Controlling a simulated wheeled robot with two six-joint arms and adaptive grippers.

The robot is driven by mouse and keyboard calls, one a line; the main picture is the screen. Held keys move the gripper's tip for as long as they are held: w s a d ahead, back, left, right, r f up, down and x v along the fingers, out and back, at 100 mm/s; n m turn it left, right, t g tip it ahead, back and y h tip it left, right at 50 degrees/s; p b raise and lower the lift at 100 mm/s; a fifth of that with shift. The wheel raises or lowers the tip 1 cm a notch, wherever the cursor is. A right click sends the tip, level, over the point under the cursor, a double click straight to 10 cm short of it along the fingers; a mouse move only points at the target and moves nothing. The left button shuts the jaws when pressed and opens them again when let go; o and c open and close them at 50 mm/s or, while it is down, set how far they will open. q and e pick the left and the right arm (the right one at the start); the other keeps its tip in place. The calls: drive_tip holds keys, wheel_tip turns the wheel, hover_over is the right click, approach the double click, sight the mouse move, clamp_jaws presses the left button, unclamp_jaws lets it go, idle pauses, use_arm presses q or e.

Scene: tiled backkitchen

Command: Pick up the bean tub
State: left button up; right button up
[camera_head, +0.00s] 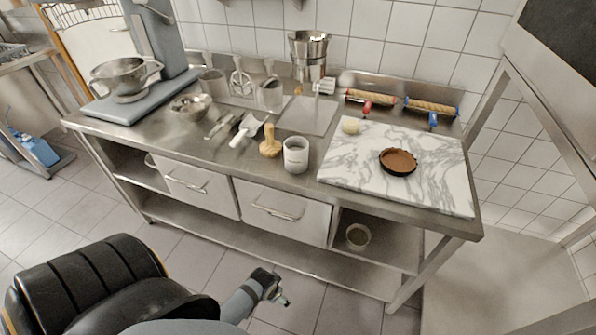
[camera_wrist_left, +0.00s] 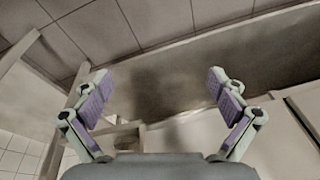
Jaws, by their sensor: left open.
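A pale, round, open-topped tub (camera_head: 296,154), which looks like the bean tub, stands upright near the front edge of the steel counter (camera_head: 215,158) in the head view. Its contents are too small to tell. My left gripper (camera_head: 282,298) is low in front of the counter, over the floor, well apart from the tub. In the left wrist view its two purple-padded fingers (camera_wrist_left: 160,92) are spread with nothing between them. The tub does not show in that view. My right gripper is not in view.
A wooden tamper (camera_head: 270,142) stands close left of the tub. A marble slab (camera_head: 345,170) with a brown tart shell (camera_head: 397,161) lies to its right. A white scoop (camera_head: 245,130) lies behind left. Another small round container (camera_head: 357,236) sits on the lower shelf.

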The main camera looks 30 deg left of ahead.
use_arm(q)
drive_tip(key=w+a+r+m+t+y+b, duration=0.1)
drive_tip(key=w+a+r+m+y+b, duration=0.2)
drive_tip(key=r, duration=0.6)
drive_tip(key=m+t+h+b, duration=0.25)
drive_tip(key=m+t, duration=1.15)
drive_tip(key=m, duration=1.6)
approach(290, 163)
drive_tip(key=w, duration=0.2)
drive_tip(key=shift+w+d+f+y, duration=0.1)
drive_tip(key=shift+w+f+y, duration=0.15)
drive_tip(key=shift+w+y, duration=0.1)
drive_tip(key=shift+m, duration=0.6)
drive_tip(key=w+b, duration=0.3)
drive_tip(key=w, duration=0.1)
drive_tip(key=shift+w, duration=0.35)
drive_tip(key=shift+w+b, duration=0.3)
drive_tip(key=shift+w, duration=0.05)
drive_tip(key=shift+w+r, duration=0.1)
drive_tip(key=shift+w, duration=0.3)
drive_tip(key=w, duration=0.1)
drive_tip(key=w+a, duration=0.1)
drive_tip(key=w, duration=0.1)
drive_tip(key=shift+w+a, duration=0.1)
drive_tip(key=shift+w, duration=0.6)
